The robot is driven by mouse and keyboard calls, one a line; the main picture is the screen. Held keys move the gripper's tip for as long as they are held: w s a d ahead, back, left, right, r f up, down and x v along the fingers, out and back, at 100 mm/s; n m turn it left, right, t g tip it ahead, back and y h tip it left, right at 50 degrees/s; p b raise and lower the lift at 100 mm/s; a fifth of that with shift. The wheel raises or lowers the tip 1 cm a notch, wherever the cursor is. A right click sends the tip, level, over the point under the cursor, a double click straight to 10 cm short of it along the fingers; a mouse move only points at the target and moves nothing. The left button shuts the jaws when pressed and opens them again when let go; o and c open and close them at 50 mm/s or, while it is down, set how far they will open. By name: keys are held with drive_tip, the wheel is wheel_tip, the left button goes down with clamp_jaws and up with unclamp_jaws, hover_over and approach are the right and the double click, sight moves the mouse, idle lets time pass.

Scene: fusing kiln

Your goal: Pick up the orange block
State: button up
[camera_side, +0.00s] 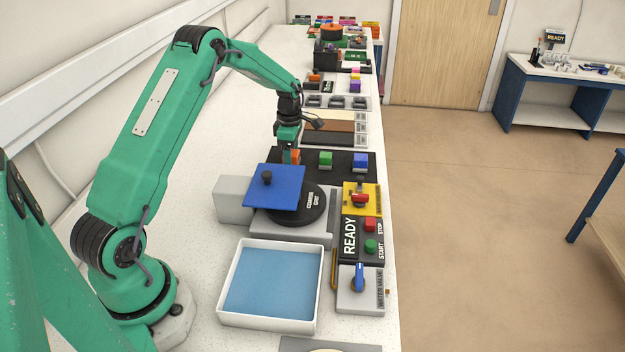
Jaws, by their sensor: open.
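The orange block (294,157) sits at the left end of a black tray (343,158), which also bears a green block (326,160) and a blue block (361,161). My gripper (288,153) points down at the orange block, with its fingers right at it. The fingers overlap the block in this view and hide part of it. The jaws are open.
The blue plate with a dark knob lies on a black round disc (315,205) just in front. A grey box (232,200) stands left of it. A white tray with blue inside (320,262) and a control panel (352,237) are nearer. Boards (325,127) lie behind.

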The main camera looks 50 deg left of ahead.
sight(293, 153)
idle(0.4)
drive_tip(key=c, duration=1.2)
drive_tip(key=shift+r, duration=0.15)
drive_tip(key=shift+r, duration=0.55)
drive_tip(key=r, duration=0.3)
drive_tip(key=shift+d+r, duration=0.1)
drive_tip(key=shift+d, duration=0.3)
drive_tip(key=s+d+r, duration=0.1)
drive_tip(key=d+r, duration=0.5)
drive_tip(key=d, duration=0.5)
drive_tip(key=shift+r, duration=0.2)
drive_tip(key=shift+s+a, duration=0.1)
